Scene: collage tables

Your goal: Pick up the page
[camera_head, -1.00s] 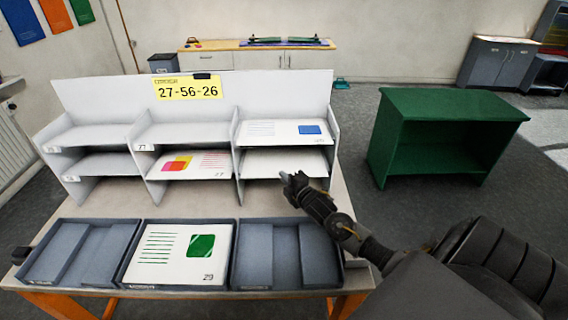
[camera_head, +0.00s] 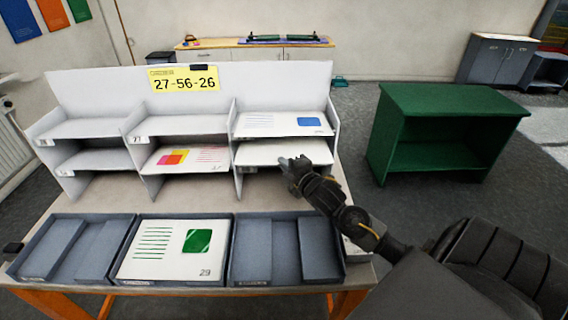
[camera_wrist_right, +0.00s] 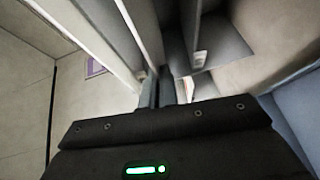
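My right gripper (camera_head: 286,163) is at the front edge of the lower right compartment of the white shelf rack (camera_head: 108,98). In the right wrist view its fingers (camera_wrist_right: 158,92) look close together; whether anything thin is between them cannot be told. A pale flat surface (camera_head: 262,153) lies in that compartment, partly behind the gripper; page or bare shelf is unclear. A page with a blue rectangle (camera_head: 309,122) lies in the upper right compartment. A page with pink and orange blocks (camera_head: 173,157) lies in the lower middle one. My left gripper is out of view.
A page marked 29 with a green shape (camera_head: 197,241) lies in the middle grey tray. The left tray (camera_head: 60,260) and right tray (camera_head: 272,250) look empty. A yellow card reading 27-56-26 (camera_head: 184,84) is on the rack's back. A green cabinet (camera_head: 450,105) stands right.

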